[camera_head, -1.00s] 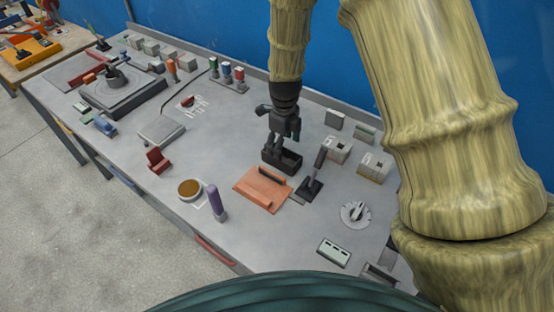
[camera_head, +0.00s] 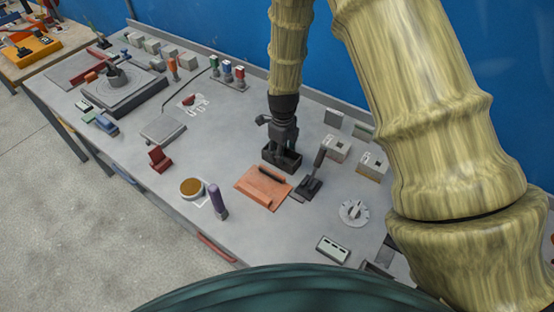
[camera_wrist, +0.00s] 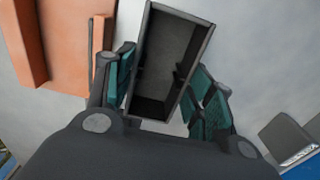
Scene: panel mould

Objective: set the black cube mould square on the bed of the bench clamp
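The black mould (camera_head: 292,163) is an open-topped box on the grey bench, and its hollow inside shows in the wrist view (camera_wrist: 168,55). My gripper (camera_head: 282,150) is low over it, pointing down. In the wrist view my gripper (camera_wrist: 165,70) is open, with one teal-padded finger beside each long side of the mould. The left finger is close to the wall; contact cannot be told. Just left of the mould lies an orange flat bed with a raised dark bar (camera_head: 262,188), likely the bench clamp; it also shows in the wrist view (camera_wrist: 65,50). Nothing is on it.
A black lever on a dark base (camera_head: 311,185) stands right of the orange bed. Pale blocks (camera_head: 336,148) stand behind it. The blue wall (camera_head: 210,30) closes off the back.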

